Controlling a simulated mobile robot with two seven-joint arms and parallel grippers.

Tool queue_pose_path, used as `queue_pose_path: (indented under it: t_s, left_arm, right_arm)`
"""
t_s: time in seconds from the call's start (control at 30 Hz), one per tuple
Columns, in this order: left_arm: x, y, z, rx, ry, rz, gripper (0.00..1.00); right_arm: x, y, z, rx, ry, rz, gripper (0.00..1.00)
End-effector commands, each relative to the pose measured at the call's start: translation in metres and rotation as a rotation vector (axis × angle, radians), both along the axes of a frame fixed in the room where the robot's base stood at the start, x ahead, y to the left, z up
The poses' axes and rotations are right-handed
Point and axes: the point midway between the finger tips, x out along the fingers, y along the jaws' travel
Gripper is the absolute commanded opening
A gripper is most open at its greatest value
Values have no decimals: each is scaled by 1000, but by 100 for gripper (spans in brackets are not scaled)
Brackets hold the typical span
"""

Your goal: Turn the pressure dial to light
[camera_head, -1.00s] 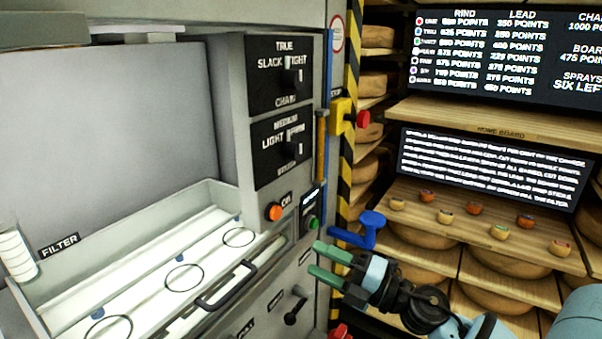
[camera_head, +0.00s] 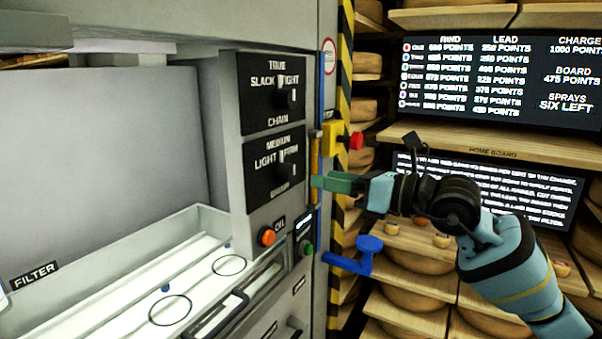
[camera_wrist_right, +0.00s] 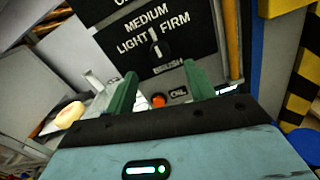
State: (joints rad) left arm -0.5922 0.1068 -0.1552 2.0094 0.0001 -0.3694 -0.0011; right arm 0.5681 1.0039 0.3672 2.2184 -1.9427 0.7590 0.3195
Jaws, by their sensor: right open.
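The pressure dial (camera_head: 287,163) is a dark knob on a black panel (camera_head: 262,178) marked LIGHT, MEDIUM and FIRM, on the front of the grey machine. In the right wrist view the dial (camera_wrist_right: 155,43) shows a pale line standing nearly upright, toward MEDIUM. My right gripper (camera_head: 318,182) is to the right of the panel in the head view, its green fingers pointing left toward it. In the right wrist view the fingers (camera_wrist_right: 158,78) are spread and empty, with the dial beyond and between them. My left gripper is out of view.
A similar dial marked SLACK and TIGHT (camera_head: 286,98) sits above. Below are an orange button (camera_head: 267,237) and a green button (camera_head: 307,248). A blue lever (camera_head: 356,256) and a yellow box with a red button (camera_head: 355,140) stand near my right arm. Cheese shelves fill the right.

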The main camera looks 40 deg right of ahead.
Motion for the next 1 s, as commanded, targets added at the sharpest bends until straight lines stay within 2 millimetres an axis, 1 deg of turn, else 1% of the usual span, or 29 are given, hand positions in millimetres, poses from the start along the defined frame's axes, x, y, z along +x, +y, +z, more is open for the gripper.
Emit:
queue_pose_path:
  t_s: [0.1,0.5,0.6,0.8,1.0]
  left_arm:
    - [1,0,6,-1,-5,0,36]
    - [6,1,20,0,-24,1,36]
    - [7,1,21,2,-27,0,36]
    - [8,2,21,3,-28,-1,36]
    - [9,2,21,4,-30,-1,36]
  right_arm:
    - [10,4,4,2,-6,1,54]
    - [50,20,4,3,-5,0,54]
    - [57,24,3,3,-3,1,54]
    - [63,27,1,0,-1,1,54]
    - [64,27,0,-1,-1,1,54]
